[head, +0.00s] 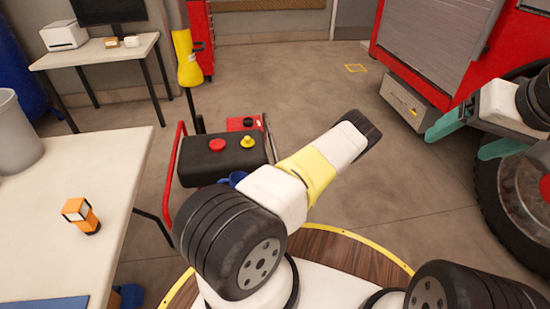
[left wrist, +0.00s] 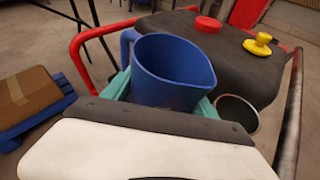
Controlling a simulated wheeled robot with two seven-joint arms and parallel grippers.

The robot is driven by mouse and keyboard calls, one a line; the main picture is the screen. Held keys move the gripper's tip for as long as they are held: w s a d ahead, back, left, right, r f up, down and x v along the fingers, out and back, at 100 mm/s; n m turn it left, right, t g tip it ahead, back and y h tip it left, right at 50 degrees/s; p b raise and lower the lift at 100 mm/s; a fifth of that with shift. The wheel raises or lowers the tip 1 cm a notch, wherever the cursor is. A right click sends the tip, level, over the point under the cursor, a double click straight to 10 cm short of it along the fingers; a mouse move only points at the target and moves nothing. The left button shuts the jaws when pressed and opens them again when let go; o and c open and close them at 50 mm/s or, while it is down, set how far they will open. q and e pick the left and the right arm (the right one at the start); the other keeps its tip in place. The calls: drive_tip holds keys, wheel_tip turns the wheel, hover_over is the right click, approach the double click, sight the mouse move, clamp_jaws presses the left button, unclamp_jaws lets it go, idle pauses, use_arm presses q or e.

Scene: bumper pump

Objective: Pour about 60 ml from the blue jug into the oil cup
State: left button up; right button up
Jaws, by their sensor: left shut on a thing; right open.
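The blue jug (left wrist: 172,72) stands about upright in the left wrist view, with its handle at the left and its spout at the right. My left gripper (left wrist: 160,98) is shut on it with teal fingers. In the head view only a bit of the jug (head: 238,177) shows behind my left arm, which hides the left gripper. A round metal-rimmed cup (left wrist: 238,112), apparently the oil cup, is just right of the jug, beside the black machine. Its contents cannot be made out. My right gripper (head: 473,138) is open and empty at the far right.
The black machine (head: 215,158) has a red knob (head: 217,145), a yellow knob (head: 247,142) and a red tubular frame. A white table (head: 110,160) at the left bears an orange-and-white object (head: 81,214) and a grey bin (head: 18,140).

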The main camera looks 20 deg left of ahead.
sight(244, 173)
use_arm(q)
drive_tip(key=shift+w+d+r, duration=0.1)
drive_tip(key=shift+w, duration=0.05)
drive_tip(key=r, duration=0.1)
drive_tip(key=r+m, duration=0.1)
drive_tip(key=r+g+y, duration=0.1)
drive_tip(key=shift+w+d+r+m, duration=0.2)
drive_tip(key=shift+w+m, duration=0.1)
drive_tip(key=shift+w, duration=0.1)
drive_tip(key=shift+w+d+r+m+y, duration=0.2)
drive_tip(key=shift+r+m, duration=0.1)
drive_tip(key=shift+r, duration=0.1)
drive_tip(key=shift+w+d+r+m+y, duration=0.1)
drive_tip(key=shift+w+r+m, duration=0.1)
drive_tip(key=shift+r+m, duration=0.15)
drive_tip(key=shift+w+d+m+g+y, duration=0.2)
drive_tip(key=shift+w+m+g+y, duration=0.1)
drive_tip(key=shift+w+m+g, duration=0.2)
drive_tip(key=shift+r+m+y, duration=0.3)
drive_tip(key=shift+m+y, duration=0.1)
drive_tip(key=shift+m, duration=0.35)
drive_tip(key=shift+f+m+y, duration=0.2)
drive_tip(key=shift+m+y, duration=0.2)
drive_tip(key=shift+m, duration=0.3)
drive_tip(key=shift+r+m+g, duration=0.3)
drive_tip(key=shift+m, duration=0.1)
drive_tip(key=shift+r+m+y, duration=0.25)
drive_tip(key=shift+m+y, duration=0.05)
